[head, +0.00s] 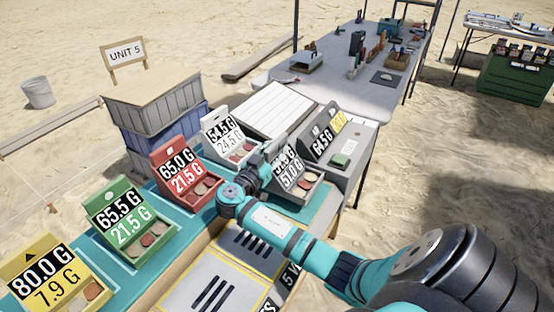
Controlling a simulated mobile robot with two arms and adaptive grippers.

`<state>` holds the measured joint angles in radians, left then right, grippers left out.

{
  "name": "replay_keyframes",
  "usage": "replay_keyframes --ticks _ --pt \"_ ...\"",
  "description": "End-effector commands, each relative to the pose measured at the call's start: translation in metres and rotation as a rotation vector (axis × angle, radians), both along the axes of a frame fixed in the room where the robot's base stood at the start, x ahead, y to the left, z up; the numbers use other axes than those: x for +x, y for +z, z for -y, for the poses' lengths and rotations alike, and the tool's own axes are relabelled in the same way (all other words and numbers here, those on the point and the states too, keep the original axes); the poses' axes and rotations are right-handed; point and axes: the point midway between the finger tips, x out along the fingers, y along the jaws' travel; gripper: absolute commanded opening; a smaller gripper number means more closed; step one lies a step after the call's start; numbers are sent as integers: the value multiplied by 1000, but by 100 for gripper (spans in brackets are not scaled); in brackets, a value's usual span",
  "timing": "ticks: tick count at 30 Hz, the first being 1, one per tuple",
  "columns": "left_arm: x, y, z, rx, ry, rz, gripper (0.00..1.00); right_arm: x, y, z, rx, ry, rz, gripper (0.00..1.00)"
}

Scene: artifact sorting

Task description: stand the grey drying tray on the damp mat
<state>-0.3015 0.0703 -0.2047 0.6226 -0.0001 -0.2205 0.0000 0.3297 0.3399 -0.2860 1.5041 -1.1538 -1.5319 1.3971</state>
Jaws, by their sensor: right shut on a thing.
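The grey tray (311,189) with a black and white number card reading 51.0 G stands near the right end of the teal strip. It holds small brown pieces. My right gripper (272,163) is at the left side of this tray and shut on it; the fingertips are partly hidden by the card and wrist. I cannot tell whether the tray is lifted or resting. No mat is clearly marked as damp; a small dark mat (386,78) lies on the far table. My left gripper is out of view.
Yellow (93,297), green (157,244), red (208,193) and white (246,157) trays line the teal strip (172,207). Striped panels (210,285) lie in front.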

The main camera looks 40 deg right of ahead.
Motion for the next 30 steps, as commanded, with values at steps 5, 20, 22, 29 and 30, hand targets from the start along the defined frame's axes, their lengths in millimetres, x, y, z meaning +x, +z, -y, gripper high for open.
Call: replay_keyframes --ticks 5,20,22,29,30 --pt "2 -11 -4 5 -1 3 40 0 -26 0 -2 0 -4 0" --pt "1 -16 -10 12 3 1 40 -1 -35 -1 1 0 -1 27" --pt "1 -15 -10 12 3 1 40 -1 -35 -1 0 0 -2 37" --pt "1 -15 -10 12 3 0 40 -1 -35 -1 0 0 -2 46" --pt "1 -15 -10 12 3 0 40 -1 -35 -1 0 0 -2 46"
